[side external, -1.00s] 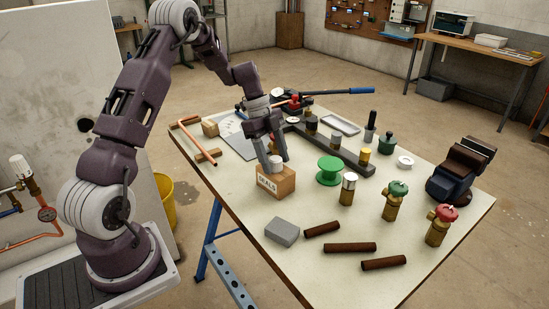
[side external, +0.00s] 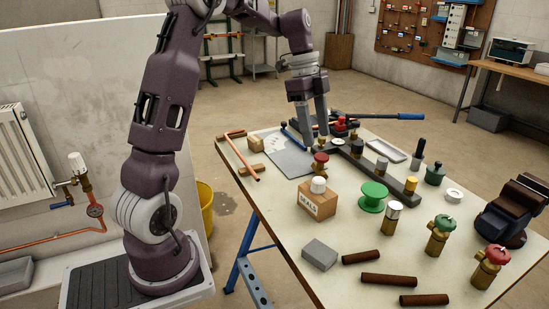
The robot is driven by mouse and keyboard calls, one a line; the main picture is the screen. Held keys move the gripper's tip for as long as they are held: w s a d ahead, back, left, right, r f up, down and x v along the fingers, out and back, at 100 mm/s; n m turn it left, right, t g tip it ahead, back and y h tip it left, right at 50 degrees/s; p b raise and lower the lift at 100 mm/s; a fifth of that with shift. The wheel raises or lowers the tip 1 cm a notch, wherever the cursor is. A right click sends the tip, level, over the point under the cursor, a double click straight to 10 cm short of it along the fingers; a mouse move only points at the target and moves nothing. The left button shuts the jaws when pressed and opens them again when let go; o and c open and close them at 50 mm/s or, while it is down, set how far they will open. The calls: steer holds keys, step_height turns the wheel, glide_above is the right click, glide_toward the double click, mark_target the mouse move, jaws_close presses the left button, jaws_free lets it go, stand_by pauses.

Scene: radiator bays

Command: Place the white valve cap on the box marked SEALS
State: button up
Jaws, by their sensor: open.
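The wooden box marked SEALS (side external: 316,205) stands on the table near its left edge, its label facing the camera. The white valve cap (side external: 318,186) rests upright on top of the box. My gripper (side external: 315,138) is open and empty. Its fingers point down, above and behind the box in the picture, clear of the cap.
A dark rail (side external: 365,163) with several caps lies behind. Brown tubes (side external: 388,281) lie in front.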

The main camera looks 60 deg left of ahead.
steer(key=s+d+r+n+t+y, duration=0.1)
steer(key=s+d+r+n, duration=0.2)
steer(key=s+d, duration=0.2)
steer(key=s+d+r+n+y, duration=0.1)
steer(key=s+d+r+n, duration=0.15)
steer(key=s+d, duration=0.2)
steer(key=s+d+f+n+t, duration=0.1)
steer(key=s+d+n, duration=0.2)
steer(key=s, duration=0.4)
steer(key=s+d+f+n+t+y, duration=0.1)
steer(key=s+d+n+t, duration=0.1)
steer(key=s, duration=0.5)
steer(key=shift+s+d+f+n, duration=0.2)
steer(key=shift+d+f+n, duration=0.15)
steer(key=shift+d+n, duration=0.6)
